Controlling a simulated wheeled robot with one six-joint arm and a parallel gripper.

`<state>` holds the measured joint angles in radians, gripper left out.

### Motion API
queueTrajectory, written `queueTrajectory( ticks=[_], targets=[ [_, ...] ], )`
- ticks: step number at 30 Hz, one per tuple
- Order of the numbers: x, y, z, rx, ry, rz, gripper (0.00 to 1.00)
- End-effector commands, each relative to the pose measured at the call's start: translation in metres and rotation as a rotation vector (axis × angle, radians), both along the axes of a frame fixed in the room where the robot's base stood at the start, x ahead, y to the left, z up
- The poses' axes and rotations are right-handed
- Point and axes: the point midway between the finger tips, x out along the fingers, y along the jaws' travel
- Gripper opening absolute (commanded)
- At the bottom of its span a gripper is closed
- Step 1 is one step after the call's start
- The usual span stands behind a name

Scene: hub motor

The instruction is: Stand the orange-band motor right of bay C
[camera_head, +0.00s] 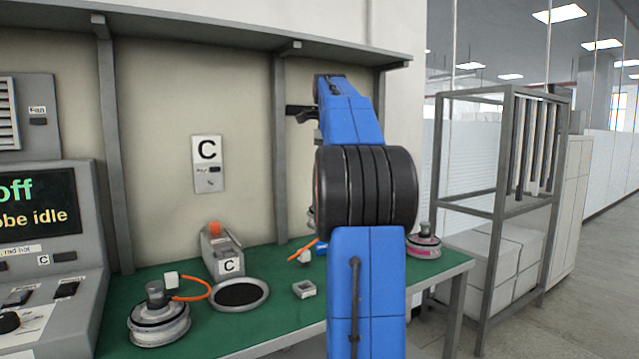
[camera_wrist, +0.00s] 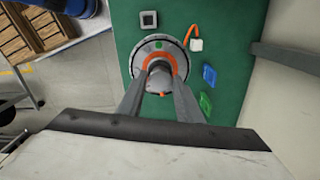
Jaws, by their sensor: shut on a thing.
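The orange-band motor (camera_wrist: 152,52) shows in the wrist view as a round grey body with an orange ring and a green dot on top. My gripper (camera_wrist: 160,80) is shut on its central stub from above. The motor is over the green bench top, and I cannot tell whether it touches it. An orange lead with a white plug (camera_wrist: 196,45) lies beside it; that plug also shows in the head view (camera_head: 305,256). My blue arm hides the gripper and most of the held motor there. The bay C sign (camera_head: 208,163) hangs on the back panel above a C-labelled block (camera_head: 224,254).
A round dark pad with a grey rim (camera_head: 240,308) lies before the C block. Another motor (camera_head: 158,322) stands left of it, and a pink-band motor (camera_head: 424,242) stands at the right end. A small grey square (camera_head: 305,289), blue block (camera_wrist: 209,75) and green block (camera_wrist: 206,102) lie around.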

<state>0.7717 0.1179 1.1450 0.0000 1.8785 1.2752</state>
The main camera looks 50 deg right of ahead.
Motion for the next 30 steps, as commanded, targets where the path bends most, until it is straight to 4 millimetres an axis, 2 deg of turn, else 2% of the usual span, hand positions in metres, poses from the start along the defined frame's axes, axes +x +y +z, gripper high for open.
queueTrajectory(
  ticks=[30],
  targets=[
    [-0.044, -0.087, 0.001, -0.002, -0.001, -0.001, 0.0]
  ],
)
